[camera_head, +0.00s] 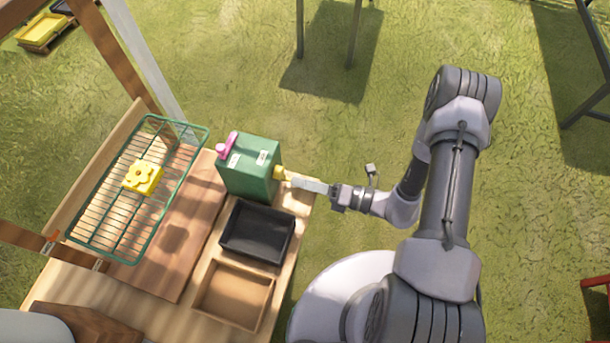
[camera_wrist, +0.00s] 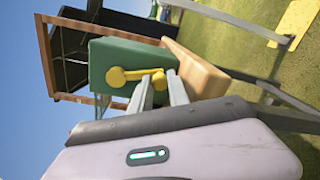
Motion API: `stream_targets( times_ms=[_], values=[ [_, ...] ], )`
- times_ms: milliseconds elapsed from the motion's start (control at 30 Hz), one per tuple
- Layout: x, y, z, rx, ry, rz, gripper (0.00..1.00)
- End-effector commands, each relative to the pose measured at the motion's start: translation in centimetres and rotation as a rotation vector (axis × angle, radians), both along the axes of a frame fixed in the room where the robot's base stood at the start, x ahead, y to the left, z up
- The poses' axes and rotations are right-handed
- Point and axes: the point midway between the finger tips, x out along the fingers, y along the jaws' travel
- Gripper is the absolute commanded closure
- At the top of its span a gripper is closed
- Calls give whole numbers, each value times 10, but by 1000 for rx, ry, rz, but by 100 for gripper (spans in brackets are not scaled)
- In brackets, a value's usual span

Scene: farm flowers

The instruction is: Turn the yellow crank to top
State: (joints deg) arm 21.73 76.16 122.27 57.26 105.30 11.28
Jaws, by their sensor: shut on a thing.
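The yellow crank (camera_wrist: 138,75) is on the side of a green box (camera_head: 250,168). In the wrist view it shows as a bar with a round knob at each end, against the green face of the box (camera_wrist: 115,55). My gripper (camera_wrist: 162,85) is shut on the crank's end at the right in that view, its two fingers on either side of it. In the head view my gripper (camera_head: 296,181) meets the yellow crank (camera_head: 279,172) at the box's right side. A pink handle (camera_head: 226,146) sits on the box's left side.
A black tray (camera_head: 257,258) and a wooden tray (camera_head: 207,295) stand in front of the box on the wooden table (camera_head: 160,250).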

Motion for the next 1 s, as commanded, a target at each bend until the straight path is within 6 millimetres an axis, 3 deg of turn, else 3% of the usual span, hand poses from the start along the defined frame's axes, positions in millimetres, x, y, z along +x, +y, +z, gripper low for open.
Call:
stream_targets(
  times_ms=[733,767,833,1000],
  values=[
    [-5,2,-2,25,71,-1,100],
    [-5,2,-2,25,71,-1,73],
    [-5,2,-2,25,71,-1,59],
    [-5,2,-2,25,71,-1,57]
  ],
)
